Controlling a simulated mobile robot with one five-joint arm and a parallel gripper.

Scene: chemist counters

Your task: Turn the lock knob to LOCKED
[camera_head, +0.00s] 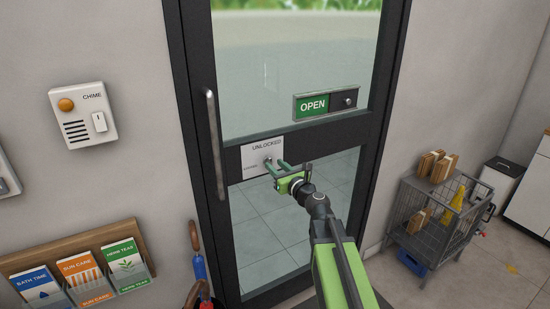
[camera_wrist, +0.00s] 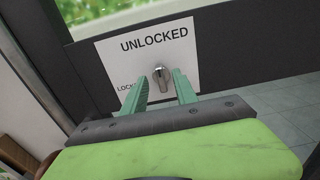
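The lock knob (camera_wrist: 161,76) is a small metal knob on a white plate (camera_wrist: 113,57) on the door's dark crossbar. In the wrist view it points roughly up and down, near the word UNLOCKED; the label at the plate's left is partly hidden by a finger. My gripper (camera_wrist: 160,86) is open, with its green fingers to the left and right of the knob. I cannot tell whether they touch it. In the head view my gripper (camera_head: 276,166) is at the plate (camera_head: 261,151), and its fingers partly cover the knob.
The glass door has a dark frame and a long vertical handle (camera_head: 215,143) left of the plate. An OPEN sign (camera_head: 326,103) is above right. A chime box (camera_head: 82,115) and leaflet rack (camera_head: 60,245) are on the left wall. A wire cart (camera_head: 437,215) stands at right.

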